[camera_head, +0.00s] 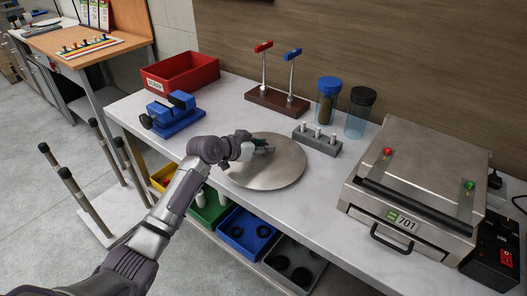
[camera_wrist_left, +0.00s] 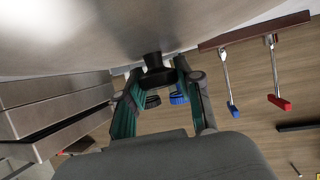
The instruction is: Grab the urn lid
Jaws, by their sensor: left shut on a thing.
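The urn lid (camera_head: 275,177) is a round, brushed-metal disc over the middle of the white worktop. In the head view I cannot tell whether it rests flat on the worktop or sits slightly above it. My left gripper (camera_head: 262,148) is at the top of the lid, shut on its knob. In the left wrist view the lid (camera_wrist_left: 150,25) fills the top, and its dark knob (camera_wrist_left: 154,64) sits between the fingers of the left gripper (camera_wrist_left: 157,76). The fingers partly hide the knob. My right gripper is in neither view.
On the worktop (camera_head: 322,205) stand a blue vise (camera_head: 175,116), a red bin (camera_head: 182,75), a rack with red and blue handles (camera_head: 277,98), a grey block with pegs (camera_head: 317,138), two jars (camera_head: 328,105) and a metal press (camera_head: 420,175). Bins sit below.

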